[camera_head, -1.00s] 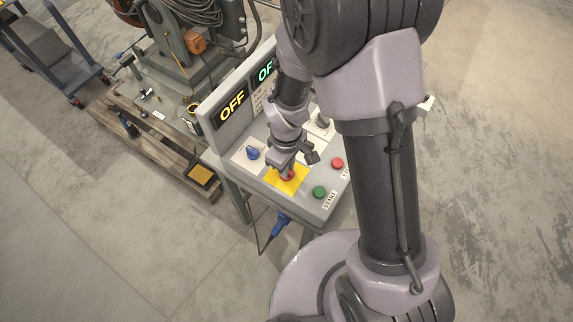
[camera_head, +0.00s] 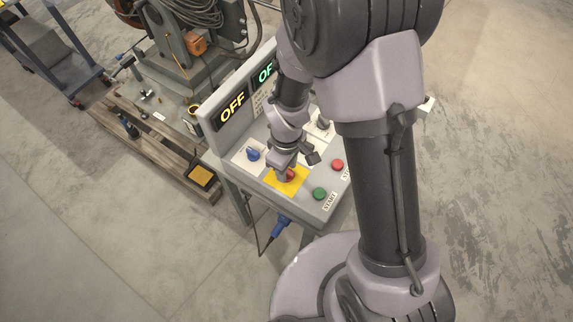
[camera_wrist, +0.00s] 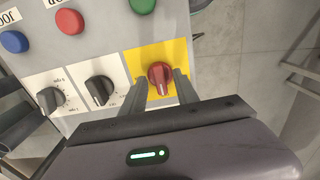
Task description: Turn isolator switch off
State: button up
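The isolator switch is a red rotary knob on a yellow square plate (camera_head: 297,187) on the control console. In the wrist view the red knob (camera_wrist: 160,76) stands near the middle of its yellow plate (camera_wrist: 145,55). My gripper (camera_wrist: 161,88) is open, with one finger on each side of the knob's near part and small gaps showing. In the head view my gripper (camera_head: 284,175) is low over the plate and covers part of the red knob (camera_head: 291,174). A lit yellow "OFF" display (camera_head: 232,107) is on the upright panel.
Black rotary knobs (camera_wrist: 100,89) sit beside the yellow plate. A wooden pallet (camera_head: 150,150) with machinery stands left; open floor lies in front.

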notch_tip(320, 180, up, 18)
jog(key=p, duration=0.5)
jog(key=shift+f, duration=0.25)
